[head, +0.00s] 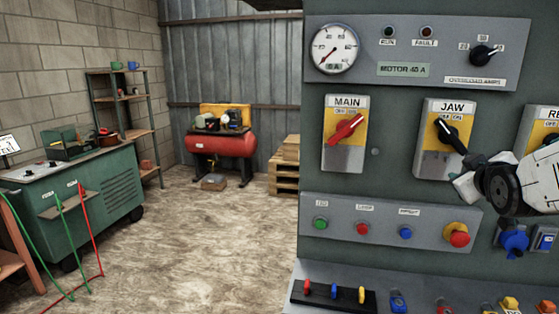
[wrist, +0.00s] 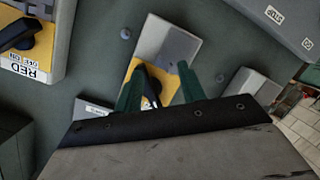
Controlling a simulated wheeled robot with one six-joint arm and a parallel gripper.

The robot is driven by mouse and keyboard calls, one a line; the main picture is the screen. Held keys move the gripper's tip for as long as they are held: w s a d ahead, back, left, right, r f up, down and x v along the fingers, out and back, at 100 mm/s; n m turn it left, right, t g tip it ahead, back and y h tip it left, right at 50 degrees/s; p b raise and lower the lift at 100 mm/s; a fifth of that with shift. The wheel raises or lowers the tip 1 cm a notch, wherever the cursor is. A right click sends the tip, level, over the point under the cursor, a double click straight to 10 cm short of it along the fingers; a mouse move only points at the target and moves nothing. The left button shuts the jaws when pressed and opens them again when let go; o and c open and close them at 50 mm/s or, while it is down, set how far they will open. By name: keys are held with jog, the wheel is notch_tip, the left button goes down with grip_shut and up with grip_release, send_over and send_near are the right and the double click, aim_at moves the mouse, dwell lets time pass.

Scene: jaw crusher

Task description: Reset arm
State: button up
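My gripper (head: 463,184) is at the lower right of the JAW switch in the head view. The JAW switch (head: 437,166) has a yellow and grey plate and a black handle (head: 452,136) slanting down to the right, toward my gripper. In the wrist view my gripper (wrist: 160,85) has its two green fingers apart. A black handle (wrist: 149,82) on a yellow and grey plate (wrist: 168,45) shows between them, nearer the left finger. I cannot tell whether a finger touches it.
The MAIN switch (head: 345,128) has a red handle slanting up to the right. Another black-handled switch (wrist: 22,38) is close by at the wrist view's left. A button strip (head: 385,222) with a red mushroom button (head: 457,235) lies below. Open floor (head: 205,240) is to the left.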

jog(key=s+a+f+m+g+y, duration=0.1)
jog(key=s+a+f+m+g, duration=0.1)
jog(key=s+f+g, duration=0.3)
jog(key=s+a+f+m+g+y, duration=0.1)
jog(key=s+a+f+g+y, duration=0.1)
jog(key=s+a+g, duration=0.2)
jog(key=s+a+f+g+y, duration=0.1)
jog(key=s+a+g, duration=0.3)
jog(key=s+a, duration=0.7)
jog(key=s+y, duration=0.1)
jog(key=s, duration=0.6)
jog(key=shift+a+f+m, duration=0.3)
jog(key=shift+f+m, duration=0.1)
